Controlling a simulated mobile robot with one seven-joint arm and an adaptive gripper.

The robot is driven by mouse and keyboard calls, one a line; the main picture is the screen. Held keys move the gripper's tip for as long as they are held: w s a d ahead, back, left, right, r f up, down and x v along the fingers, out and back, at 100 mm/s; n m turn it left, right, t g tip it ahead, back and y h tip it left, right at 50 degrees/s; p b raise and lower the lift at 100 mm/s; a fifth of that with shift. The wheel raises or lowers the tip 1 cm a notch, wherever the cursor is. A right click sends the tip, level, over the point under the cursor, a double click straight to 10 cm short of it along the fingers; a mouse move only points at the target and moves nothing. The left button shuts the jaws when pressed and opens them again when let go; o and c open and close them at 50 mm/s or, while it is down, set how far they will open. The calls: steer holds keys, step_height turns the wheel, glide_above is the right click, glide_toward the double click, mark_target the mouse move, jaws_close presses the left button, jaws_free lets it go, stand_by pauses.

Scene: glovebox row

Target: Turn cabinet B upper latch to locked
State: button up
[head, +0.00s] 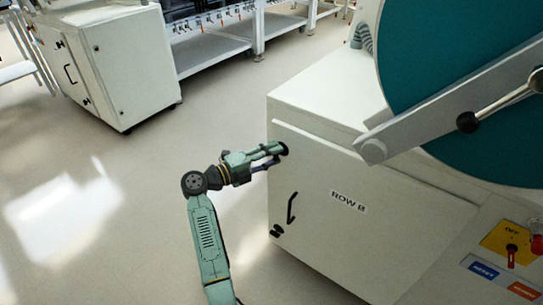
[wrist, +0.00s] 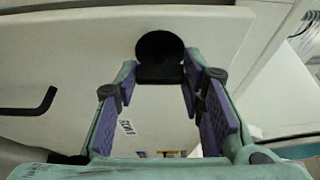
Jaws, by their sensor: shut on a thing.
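Cabinet B is the white cabinet with the "ROW B" label (head: 348,202) on its door (head: 318,185). Its upper latch (head: 284,149) is a small black knob near the door's top left corner. In the wrist view the latch (wrist: 160,48) shows as a round black disc with a flat black grip below it. My gripper (head: 276,155) reaches in from the left, its two fingers on either side of the latch grip, shut on it. The fingertips partly hide the grip's sides. The latch's exact angle is hard to read.
A black door handle (head: 291,208) and a lower black latch (head: 276,231) sit below on the same door. A large teal disc with a grey bar (head: 440,110) overhangs the cabinet. A control panel (head: 508,245) is at the lower right. Open floor (head: 130,190) lies to the left.

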steer(key=o, duration=1.2)
steer(key=shift+c, duration=0.2)
steer(key=shift+a, duration=0.1)
steer(key=v, duration=1.2)
